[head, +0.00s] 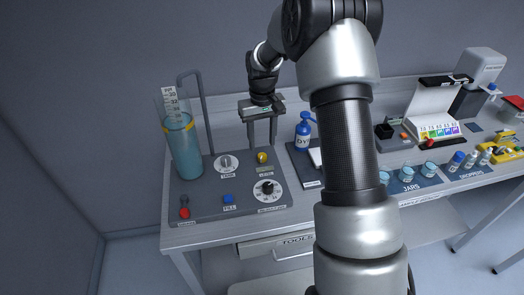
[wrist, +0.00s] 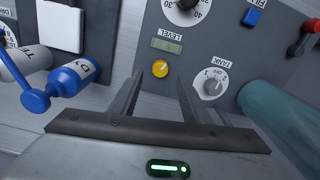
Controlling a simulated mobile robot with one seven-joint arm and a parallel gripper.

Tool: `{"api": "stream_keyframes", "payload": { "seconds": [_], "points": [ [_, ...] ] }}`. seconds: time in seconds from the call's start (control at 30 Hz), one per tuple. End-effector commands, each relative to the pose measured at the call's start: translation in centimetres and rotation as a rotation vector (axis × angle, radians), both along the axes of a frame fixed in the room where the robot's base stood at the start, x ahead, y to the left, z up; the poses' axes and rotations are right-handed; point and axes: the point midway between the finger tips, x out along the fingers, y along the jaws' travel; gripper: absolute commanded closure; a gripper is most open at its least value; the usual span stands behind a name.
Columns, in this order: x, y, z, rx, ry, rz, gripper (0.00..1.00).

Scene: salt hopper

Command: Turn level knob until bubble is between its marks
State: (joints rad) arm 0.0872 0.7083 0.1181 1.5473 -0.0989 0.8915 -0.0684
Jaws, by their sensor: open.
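The level knob (head: 262,157) is a small yellow knob on the grey panel. In the wrist view the yellow knob (wrist: 160,69) lies between the tips of my two fingers. The level vial (wrist: 167,46) is a small greenish window beside the knob, near the LEVEL label. Its bubble and marks are too small to make out. My gripper (head: 262,147) is open, pointing down over the knob, with one finger on each side of it. It also shows in the wrist view (wrist: 159,76). I cannot tell whether the fingers touch the knob.
The tank knob (head: 226,163) sits left of the level knob, with a tall water cylinder (head: 184,150) beyond it. A numbered dial (head: 268,190), a blue fill button (head: 228,199) and a red lever (head: 184,211) are nearer the front. A blue bottle (head: 302,135) stands right of the panel.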

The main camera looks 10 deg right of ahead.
Motion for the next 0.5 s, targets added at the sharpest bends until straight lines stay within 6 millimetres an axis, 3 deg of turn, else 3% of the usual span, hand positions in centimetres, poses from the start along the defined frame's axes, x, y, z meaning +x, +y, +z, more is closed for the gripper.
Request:
{"api": "stream_keyframes", "payload": {
  "seconds": [0.2, 0.5],
  "points": [
    [-0.1, 0.0, -3.8, 0.001, 0.003, -0.001, 0.57],
    [0.0, 0.0, -5.3, 0.0, -0.001, -0.001, 0.57]
  ]
}}
